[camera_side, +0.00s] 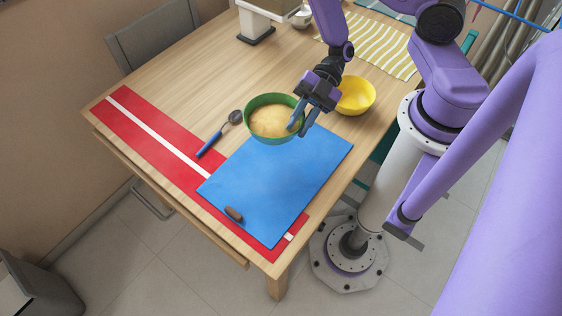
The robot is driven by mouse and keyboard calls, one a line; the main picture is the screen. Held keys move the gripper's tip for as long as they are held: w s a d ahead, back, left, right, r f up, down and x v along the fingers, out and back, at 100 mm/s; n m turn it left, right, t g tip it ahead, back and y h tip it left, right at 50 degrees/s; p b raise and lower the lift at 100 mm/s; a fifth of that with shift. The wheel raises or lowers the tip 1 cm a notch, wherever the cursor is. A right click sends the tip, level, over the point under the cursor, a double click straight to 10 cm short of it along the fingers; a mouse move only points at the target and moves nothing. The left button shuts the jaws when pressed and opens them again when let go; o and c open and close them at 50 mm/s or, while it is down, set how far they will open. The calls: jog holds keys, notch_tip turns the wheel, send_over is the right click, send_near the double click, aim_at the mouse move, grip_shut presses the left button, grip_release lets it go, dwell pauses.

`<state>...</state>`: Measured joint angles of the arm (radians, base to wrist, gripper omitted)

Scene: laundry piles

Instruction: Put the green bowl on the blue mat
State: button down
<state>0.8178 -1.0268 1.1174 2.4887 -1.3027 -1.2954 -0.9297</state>
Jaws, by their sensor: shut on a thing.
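The green bowl (249,111) has tan contents in it and shows at the far edge of the blue mat. The blue mat (275,185) lies flat on the wooden table, partly over a red runner. My gripper (298,124) is shut on the right side of the bowl's rim. The bowl looks level. It overlaps the mat's far edge in the picture, and I cannot tell whether it touches the mat or is held above it.
A yellow bowl (356,96) stands close to the right of my gripper. The red runner (140,127) has a white stripe. A striped cloth (372,43) lies behind.

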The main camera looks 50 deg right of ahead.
jog(key=shift+f, duration=4.2)
jog(key=shift+f, duration=0.15)
jog(key=c, duration=1)
grip_release()
